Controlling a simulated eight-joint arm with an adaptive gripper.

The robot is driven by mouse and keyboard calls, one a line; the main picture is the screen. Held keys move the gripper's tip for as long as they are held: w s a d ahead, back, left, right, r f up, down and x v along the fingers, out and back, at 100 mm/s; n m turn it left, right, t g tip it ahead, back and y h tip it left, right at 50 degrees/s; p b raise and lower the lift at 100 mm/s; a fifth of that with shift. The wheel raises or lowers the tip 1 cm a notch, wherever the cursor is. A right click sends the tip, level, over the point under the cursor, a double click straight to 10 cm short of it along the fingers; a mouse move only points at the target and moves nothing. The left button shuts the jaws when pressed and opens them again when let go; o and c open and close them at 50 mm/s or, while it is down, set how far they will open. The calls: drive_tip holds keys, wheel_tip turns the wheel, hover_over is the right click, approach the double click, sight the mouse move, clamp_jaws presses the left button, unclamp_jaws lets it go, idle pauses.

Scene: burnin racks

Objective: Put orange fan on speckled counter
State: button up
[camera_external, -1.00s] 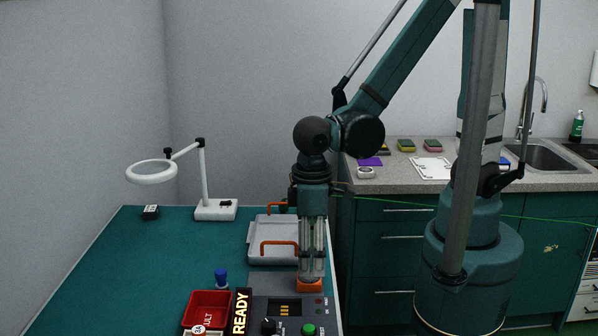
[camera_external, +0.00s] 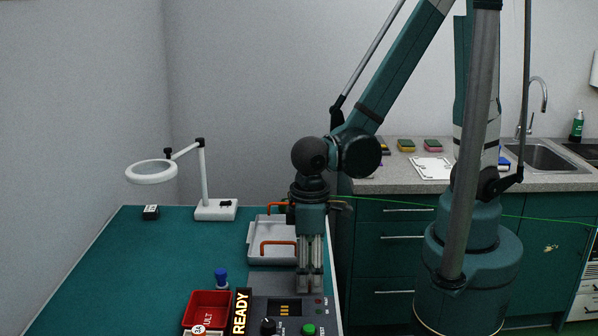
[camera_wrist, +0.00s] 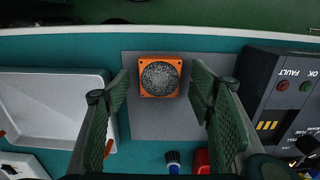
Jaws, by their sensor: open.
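The orange fan (camera_wrist: 147,92), a square orange frame with a grey speckled round middle, lies on a grey mat (camera_wrist: 141,122) in the wrist view. My gripper (camera_wrist: 160,82) is open, its two fingers apart on the left and right of the fan, with gaps on both sides. In the external view my gripper (camera_external: 310,288) is low over the green bench and the fan is hidden there. The speckled counter (camera_external: 400,183) is at the back right, behind my arm, with a grey speckled top.
A grey tray with orange handles (camera_external: 268,255) sits just left of my gripper. A control box (camera_external: 290,318), a READY sign (camera_external: 240,312), a red bin (camera_external: 207,305) and a blue knobbed item (camera_external: 221,278) are close by. Sponges (camera_external: 432,145) and a white board (camera_external: 432,168) lie on the counter.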

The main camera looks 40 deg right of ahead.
sight(309, 277)
drive_tip(key=shift+f, duration=0.45)
idle(0.3)
drive_tip(key=c, duration=1.1)
drive_tip(key=shift+o, duration=0.2)
drive_tip(key=shift+r, duration=0.1)
wheel_tip(309, 277, up, 10)
drive_tip(key=p, duration=0.2)
drive_tip(key=shift+w, duration=0.15)
idle(0.5)
